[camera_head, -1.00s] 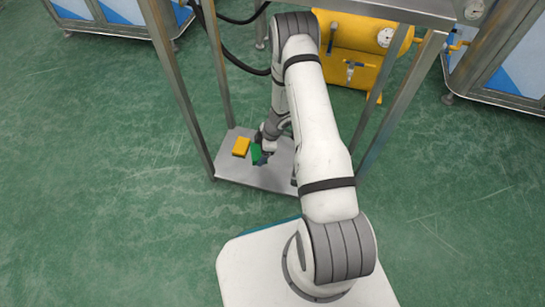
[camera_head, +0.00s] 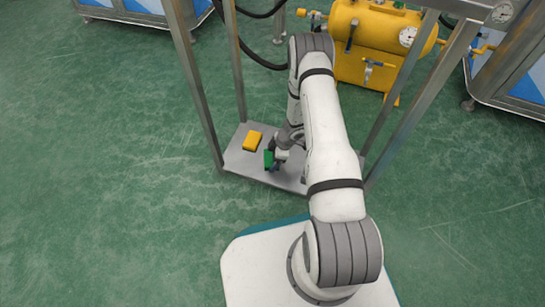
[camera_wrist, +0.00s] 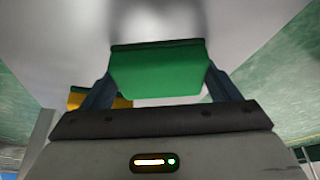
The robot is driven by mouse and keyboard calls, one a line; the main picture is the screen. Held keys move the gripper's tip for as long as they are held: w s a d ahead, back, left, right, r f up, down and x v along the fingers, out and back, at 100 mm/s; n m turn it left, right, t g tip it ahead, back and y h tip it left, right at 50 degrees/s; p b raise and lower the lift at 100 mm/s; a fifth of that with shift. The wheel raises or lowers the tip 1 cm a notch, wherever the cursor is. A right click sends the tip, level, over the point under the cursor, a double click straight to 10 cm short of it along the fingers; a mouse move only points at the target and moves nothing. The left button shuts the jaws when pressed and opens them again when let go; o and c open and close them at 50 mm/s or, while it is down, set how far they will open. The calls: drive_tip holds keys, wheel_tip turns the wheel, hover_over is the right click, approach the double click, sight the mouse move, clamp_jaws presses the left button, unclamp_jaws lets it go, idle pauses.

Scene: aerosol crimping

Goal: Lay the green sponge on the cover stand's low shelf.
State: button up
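The green sponge (camera_head: 268,159) is held in my gripper (camera_head: 274,161) over the front part of the cover stand's low shelf (camera_head: 236,160). In the wrist view the sponge (camera_wrist: 158,72) sits between the two dark fingers, which press on its sides. The pale shelf surface (camera_wrist: 245,25) fills the view beyond it. I cannot tell whether the sponge touches the shelf or hangs just above it. My arm hides the right part of the shelf.
A yellow sponge (camera_head: 253,141) lies on the shelf, behind and left of the green one; part of it (camera_wrist: 122,102) shows in the wrist view. The stand's metal legs (camera_head: 193,85) rise around the shelf. A yellow tank (camera_head: 365,25) stands behind.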

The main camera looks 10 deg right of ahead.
drive_tip(key=o, duration=0.4)
drive_tip(key=shift+c, duration=0.2)
drive_tip(key=p+v, duration=0.5)
drive_tip(key=v, duration=0.7)
drive_tip(key=shift+r, duration=0.2)
